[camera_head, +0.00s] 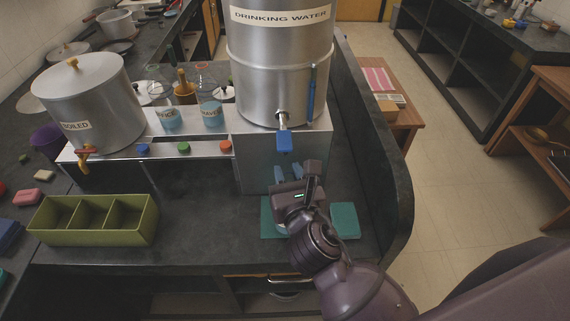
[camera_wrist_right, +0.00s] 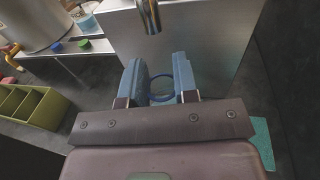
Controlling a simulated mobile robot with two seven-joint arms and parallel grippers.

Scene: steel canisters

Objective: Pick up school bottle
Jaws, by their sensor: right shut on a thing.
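My right gripper (camera_head: 287,172) is in front of the steel base under the large drinking water canister (camera_head: 282,70), below its blue tap (camera_head: 284,141). In the right wrist view, its two blue-grey fingers (camera_wrist_right: 160,82) stand on either side of a blue ring (camera_wrist_right: 162,96), which looks like the rim of the school bottle. The gripper is shut on the bottle. The bottle's body is mostly hidden by my gripper and wrist, so I cannot tell whether it touches the surface below. My left gripper is not in view.
A teal mat (camera_head: 267,218) lies under my wrist, with a teal block (camera_head: 344,220) to its right. A green three-compartment box (camera_head: 92,221) stands left. A steel boiled-water canister (camera_head: 95,100) and two labelled glass vessels with blue liquid (camera_head: 212,115) stand behind. The counter between box and mat is clear.

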